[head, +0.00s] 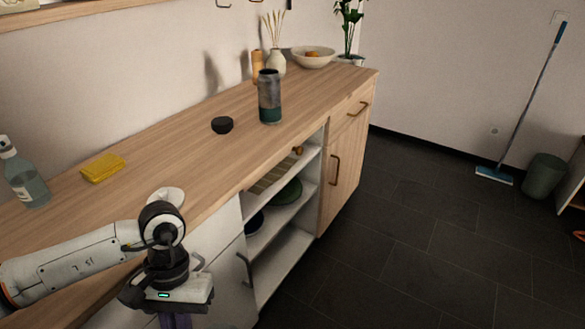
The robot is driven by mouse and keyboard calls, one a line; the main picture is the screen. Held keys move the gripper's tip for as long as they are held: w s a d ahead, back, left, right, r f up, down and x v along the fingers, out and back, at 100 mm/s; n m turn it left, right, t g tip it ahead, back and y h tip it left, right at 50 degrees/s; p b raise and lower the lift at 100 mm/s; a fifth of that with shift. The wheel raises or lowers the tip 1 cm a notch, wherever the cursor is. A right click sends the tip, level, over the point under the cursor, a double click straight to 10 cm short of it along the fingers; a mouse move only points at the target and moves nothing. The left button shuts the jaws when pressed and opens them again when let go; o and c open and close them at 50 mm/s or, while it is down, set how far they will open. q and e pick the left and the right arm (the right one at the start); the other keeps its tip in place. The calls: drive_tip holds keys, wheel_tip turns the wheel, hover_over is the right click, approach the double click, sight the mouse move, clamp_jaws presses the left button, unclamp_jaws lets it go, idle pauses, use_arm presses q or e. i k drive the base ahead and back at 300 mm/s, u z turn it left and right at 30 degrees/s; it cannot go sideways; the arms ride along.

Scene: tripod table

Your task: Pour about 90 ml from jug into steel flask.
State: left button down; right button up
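A tall grey steel flask (270,88) with a dark green lower part stands upright on the wooden counter (190,140). Its mouth looks open. A small black round piece (222,125), perhaps its lid, lies to its left. I see nothing that is clearly a jug. My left gripper (175,319) hangs low in front of the counter, well apart from the flask. Its fingers are mostly cut off by the bottom edge, so its opening and whether it holds anything are unclear. My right gripper is not in view.
A clear bottle (25,180) and a yellow sponge or cloth (103,168) are at the left. A white round item (167,194) is partly hidden behind my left wrist. A vase (277,63) and a bowl (313,58) stand at the back. The middle counter is mostly clear.

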sight(268, 79)
drive_tip(key=z, duration=1.2)
drive_tip(key=i, duration=3.25)
drive_tip(key=u, duration=3.2)
